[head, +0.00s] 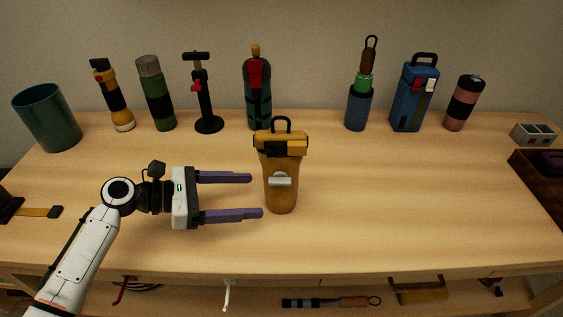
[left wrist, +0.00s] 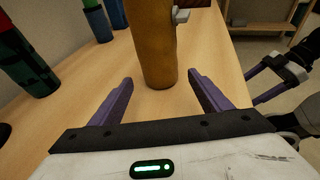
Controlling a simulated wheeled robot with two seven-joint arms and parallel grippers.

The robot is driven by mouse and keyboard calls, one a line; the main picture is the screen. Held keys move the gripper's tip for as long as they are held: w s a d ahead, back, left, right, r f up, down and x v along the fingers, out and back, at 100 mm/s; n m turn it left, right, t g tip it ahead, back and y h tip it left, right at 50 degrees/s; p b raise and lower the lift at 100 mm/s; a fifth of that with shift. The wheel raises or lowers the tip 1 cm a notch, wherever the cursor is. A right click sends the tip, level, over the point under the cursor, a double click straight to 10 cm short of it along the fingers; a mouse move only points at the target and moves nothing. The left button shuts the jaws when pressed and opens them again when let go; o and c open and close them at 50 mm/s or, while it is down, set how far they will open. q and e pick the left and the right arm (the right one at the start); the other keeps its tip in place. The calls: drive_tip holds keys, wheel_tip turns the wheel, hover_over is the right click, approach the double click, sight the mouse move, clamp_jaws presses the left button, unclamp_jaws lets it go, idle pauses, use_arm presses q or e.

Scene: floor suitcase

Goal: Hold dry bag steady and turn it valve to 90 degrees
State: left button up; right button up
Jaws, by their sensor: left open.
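The dry bag (head: 281,196) is a mustard-yellow upright bag with a dark handle loop on top, standing near the middle of the table. Its pale grey valve (head: 280,181) sticks out from the front, its bar lying roughly level; it also shows in the left wrist view (left wrist: 181,15). My left gripper (head: 256,196) is open just left of the bag, fingers pointing at it. In the left wrist view the bag stands ahead, between the lines of the fingers and beyond their tips. My right gripper (left wrist: 258,82) appears there at the right edge, off the table, fingers apart and empty.
A green cup (head: 48,118), a yellow flashlight (head: 114,98), a pump (head: 205,100), a green extinguisher-like bottle (head: 257,95), a blue box-shaped bottle (head: 413,95) and other items line the back. A dark wooden box (head: 540,185) sits at right. The table around the bag is clear.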

sight(276, 194)
use_arm(q)
drive_tip(key=b+x, duration=0.2)
drive_tip(key=x, duration=0.2)
drive_tip(key=shift+d+f, duration=0.1)
drive_tip(key=shift+f, duration=0.1)
drive_tip(key=x, duration=0.1)
drive_tip(key=p+x, duration=0.1)
drive_tip(key=shift+w+d+r, duration=0.1)
drive_tip(key=shift+w+d, duration=0.1)
drive_tip(key=shift+d, duration=0.15)
drive_tip(key=shift+w+d, duration=0.15)
drive_tip(key=shift+d, duration=0.3)
drive_tip(key=shift+f, duration=0.25)
drive_tip(key=shift+c, duration=0.4)
